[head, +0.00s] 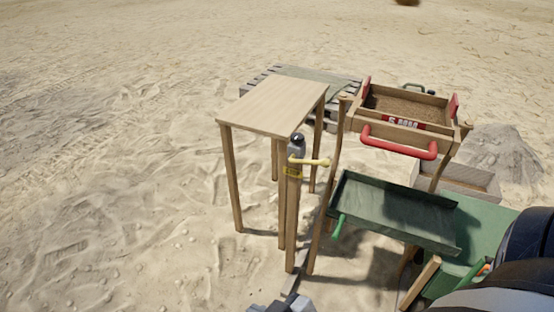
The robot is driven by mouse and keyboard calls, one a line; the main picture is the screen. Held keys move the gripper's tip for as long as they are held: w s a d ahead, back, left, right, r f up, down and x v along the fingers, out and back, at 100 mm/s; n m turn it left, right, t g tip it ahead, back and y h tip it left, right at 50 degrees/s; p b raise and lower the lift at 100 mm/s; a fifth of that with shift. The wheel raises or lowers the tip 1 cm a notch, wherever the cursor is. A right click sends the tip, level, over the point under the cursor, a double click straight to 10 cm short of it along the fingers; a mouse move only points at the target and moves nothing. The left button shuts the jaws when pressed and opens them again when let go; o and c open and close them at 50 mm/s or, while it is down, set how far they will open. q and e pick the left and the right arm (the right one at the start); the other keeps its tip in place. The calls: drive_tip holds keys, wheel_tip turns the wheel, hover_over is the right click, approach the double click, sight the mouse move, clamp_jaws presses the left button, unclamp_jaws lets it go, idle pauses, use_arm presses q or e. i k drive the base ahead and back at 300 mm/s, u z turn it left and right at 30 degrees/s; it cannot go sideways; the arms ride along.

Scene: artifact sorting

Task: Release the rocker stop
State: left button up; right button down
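The rocker stop appears to be the pale yellow lever (313,161) on a wooden post beside the small wooden table. It sticks out sideways to the right, with a dark rounded knob above it and a yellow band below. The rocking sieve box (376,121) has a red front handle (398,146) and stands right of the post with brown material in it. A grey, dark-edged part (280,305) at the bottom edge looks like the end of my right gripper, mostly cut off; its fingers cannot be made out. No gripper is seen touching the lever. My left gripper is out of view.
A bare wooden table (270,104) stands left of the post. A dark green tray (390,212) with a green handle sits below the sieve. A pallet (262,76), a grey crate (460,180) and a sand heap (505,152) lie behind. My dark arm fills the lower right. Open sand lies left.

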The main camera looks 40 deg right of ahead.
sight(325, 163)
drive_tip(key=z, duration=0.35)
drive_tip(key=i, duration=0.95)
drive_tip(key=z, duration=0.6)
